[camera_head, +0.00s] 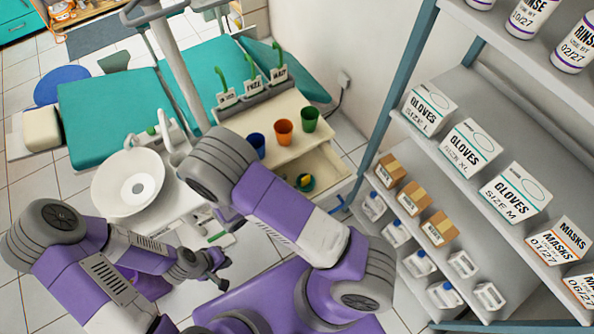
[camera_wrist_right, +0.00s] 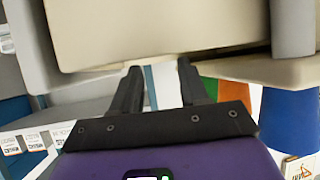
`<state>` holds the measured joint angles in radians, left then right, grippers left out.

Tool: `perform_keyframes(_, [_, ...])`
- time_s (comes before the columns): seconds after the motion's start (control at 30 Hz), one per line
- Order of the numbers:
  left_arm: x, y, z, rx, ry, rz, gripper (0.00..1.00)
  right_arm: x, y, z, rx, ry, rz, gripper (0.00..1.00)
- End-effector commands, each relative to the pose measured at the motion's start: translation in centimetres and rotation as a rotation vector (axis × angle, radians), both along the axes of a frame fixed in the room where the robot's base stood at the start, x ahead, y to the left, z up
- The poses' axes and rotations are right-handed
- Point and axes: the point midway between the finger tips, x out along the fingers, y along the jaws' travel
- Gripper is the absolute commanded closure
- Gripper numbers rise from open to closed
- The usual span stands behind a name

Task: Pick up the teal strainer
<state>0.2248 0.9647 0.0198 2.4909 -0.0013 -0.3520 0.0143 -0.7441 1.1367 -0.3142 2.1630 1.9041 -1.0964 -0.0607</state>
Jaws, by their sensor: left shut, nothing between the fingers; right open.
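A small round teal item (camera_head: 305,183), which looks like the strainer, lies in the open drawer (camera_head: 326,166) of the beige cart, with something yellow on it. My left gripper (camera_head: 220,270) is shut and empty, low and in front of the sink, well away from the drawer. The strainer does not show clearly there.
Blue (camera_head: 256,144), orange (camera_head: 283,131) and green (camera_head: 309,118) cups stand on the cart top near a labelled holder (camera_head: 252,100). A white sink (camera_head: 128,182) is at left. A shelf unit with glove boxes (camera_head: 470,145) stands close at right.

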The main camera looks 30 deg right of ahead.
Motion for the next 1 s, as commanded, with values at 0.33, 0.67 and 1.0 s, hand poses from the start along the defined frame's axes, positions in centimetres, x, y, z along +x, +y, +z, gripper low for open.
perform_keyframes(0.33, [0.0,0.0,-1.9,0.000,0.000,0.000,1.00,0.6,-3.1,-2.3,-0.001,0.002,-0.004,0.56])
perform_keyframes(0.67, [0.0,0.0,-3.5,0.000,0.000,0.000,1.00,1.4,-6.2,-4.1,0.001,0.000,-0.002,0.56])
perform_keyframes(1.0, [0.0,0.0,-3.4,0.000,-0.001,0.000,1.00,1.4,-6.2,-4.0,0.001,0.001,-0.001,0.76])
